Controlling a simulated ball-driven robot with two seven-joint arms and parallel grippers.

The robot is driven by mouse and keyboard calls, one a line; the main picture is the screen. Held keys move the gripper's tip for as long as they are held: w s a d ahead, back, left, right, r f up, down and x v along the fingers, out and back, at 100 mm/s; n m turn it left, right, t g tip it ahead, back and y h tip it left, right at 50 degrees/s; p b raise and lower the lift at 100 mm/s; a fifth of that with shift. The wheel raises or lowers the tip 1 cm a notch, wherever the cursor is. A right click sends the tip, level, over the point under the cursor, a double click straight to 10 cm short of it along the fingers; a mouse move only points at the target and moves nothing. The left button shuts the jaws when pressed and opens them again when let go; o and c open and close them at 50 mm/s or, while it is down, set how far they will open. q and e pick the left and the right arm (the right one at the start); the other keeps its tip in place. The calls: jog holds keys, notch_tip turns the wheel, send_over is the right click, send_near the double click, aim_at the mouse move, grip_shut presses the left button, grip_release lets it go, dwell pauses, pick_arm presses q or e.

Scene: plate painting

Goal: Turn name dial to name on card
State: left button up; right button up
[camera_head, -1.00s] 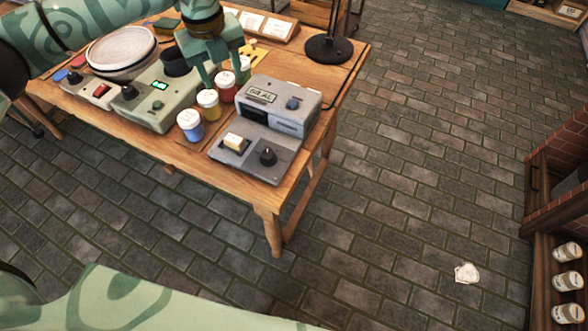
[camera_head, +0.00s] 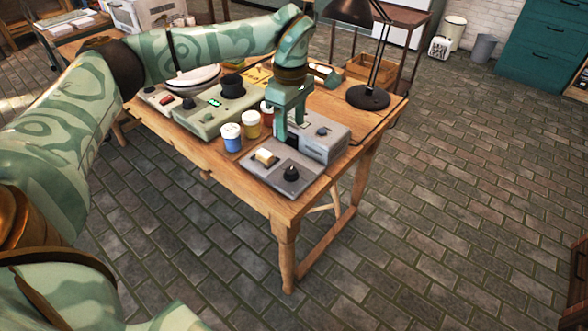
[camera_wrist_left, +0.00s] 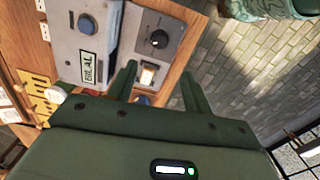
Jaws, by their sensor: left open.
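The grey name machine (camera_head: 318,140) stands at the table's right front. In the left wrist view its label reads "BILAL" (camera_wrist_left: 88,66), with a blue knob (camera_wrist_left: 86,23) beside it. Its front plate carries a black dial (camera_head: 291,173), also in the left wrist view (camera_wrist_left: 158,39), and a cream button (camera_head: 266,156). My left gripper (camera_head: 290,128) is over the machine, partly hiding it. In the left wrist view its fingers (camera_wrist_left: 159,68) are apart and empty, with the button (camera_wrist_left: 148,75) showing between them. My right gripper is not in view. I cannot make out a name card.
Paint jars (camera_head: 232,137) stand left of the machine, beside a pale green device (camera_head: 203,119). A white plate (camera_head: 190,79) is behind. A black lamp (camera_head: 368,97) stands at the back right. Floor to the right is clear.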

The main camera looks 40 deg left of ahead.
aim_at(291, 170)
pick_arm(q)
notch_tip(291, 170, down, 15)
jog(key=b, duration=0.5)
jog(key=shift+w+r, duration=0.1)
jog(key=shift+r, duration=0.1)
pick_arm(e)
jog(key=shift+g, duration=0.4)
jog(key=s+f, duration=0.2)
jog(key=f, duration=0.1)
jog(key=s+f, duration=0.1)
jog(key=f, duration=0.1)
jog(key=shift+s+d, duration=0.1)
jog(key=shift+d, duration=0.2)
pick_arm(q)
jog(key=c, duration=1)
jog(key=shift+o, duration=0.2)
jog(key=shift+r, duration=0.1)
